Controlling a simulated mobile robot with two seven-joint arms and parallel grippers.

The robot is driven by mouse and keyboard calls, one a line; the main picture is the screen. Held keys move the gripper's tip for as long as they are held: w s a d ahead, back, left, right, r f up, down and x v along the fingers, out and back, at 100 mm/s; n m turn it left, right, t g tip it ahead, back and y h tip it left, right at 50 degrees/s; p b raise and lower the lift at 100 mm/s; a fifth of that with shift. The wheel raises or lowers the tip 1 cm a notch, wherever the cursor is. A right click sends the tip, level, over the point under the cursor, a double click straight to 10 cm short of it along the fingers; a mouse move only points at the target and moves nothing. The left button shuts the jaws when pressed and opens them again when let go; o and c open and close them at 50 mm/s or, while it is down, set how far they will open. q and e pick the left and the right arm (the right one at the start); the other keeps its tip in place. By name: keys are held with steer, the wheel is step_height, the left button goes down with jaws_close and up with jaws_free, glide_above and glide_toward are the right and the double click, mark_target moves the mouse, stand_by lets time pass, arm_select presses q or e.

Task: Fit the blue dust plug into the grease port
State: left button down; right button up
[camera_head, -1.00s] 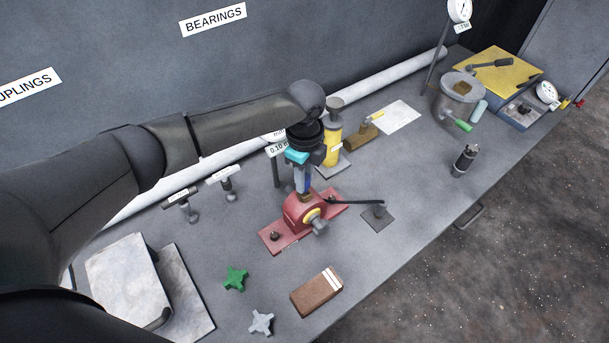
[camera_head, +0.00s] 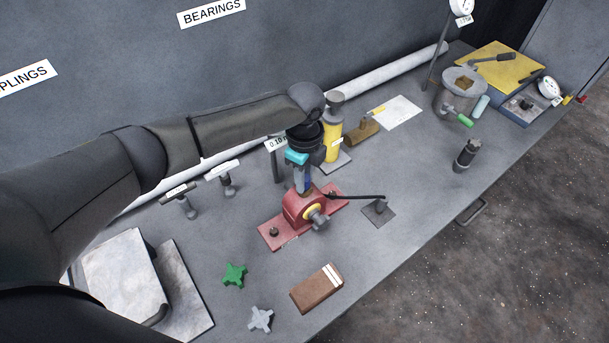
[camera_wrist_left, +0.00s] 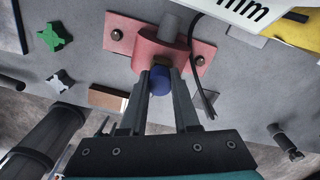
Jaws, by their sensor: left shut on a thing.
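The blue dust plug (camera_wrist_left: 159,82) is held between the fingertips of my left gripper (camera_wrist_left: 160,88), which is shut on it. In the head view the left gripper (camera_head: 303,187) points down over the red bearing housing (camera_head: 297,210), and only a little blue shows between its fingers. In the left wrist view the plug is right by the brownish grease port (camera_wrist_left: 161,63) on the red housing (camera_wrist_left: 160,48). The plug partly covers the port, so I cannot tell whether it touches or has entered it.
A thin black rod (camera_head: 355,197) reaches right from the housing. A yellow cylinder (camera_head: 333,140) and a tag on a post (camera_head: 277,144) stand close behind. A green star knob (camera_head: 234,274), a grey one (camera_head: 261,319) and a brown block (camera_head: 317,289) lie in front.

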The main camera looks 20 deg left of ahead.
arm_select(q)
steer(key=shift+f, duration=0.25)
steer(key=c, duration=0.6)
jaws_free()
steer(key=shift+o, duration=0.2)
step_height(320, 180, up, 15)
steer(key=shift+b, duration=0.35)
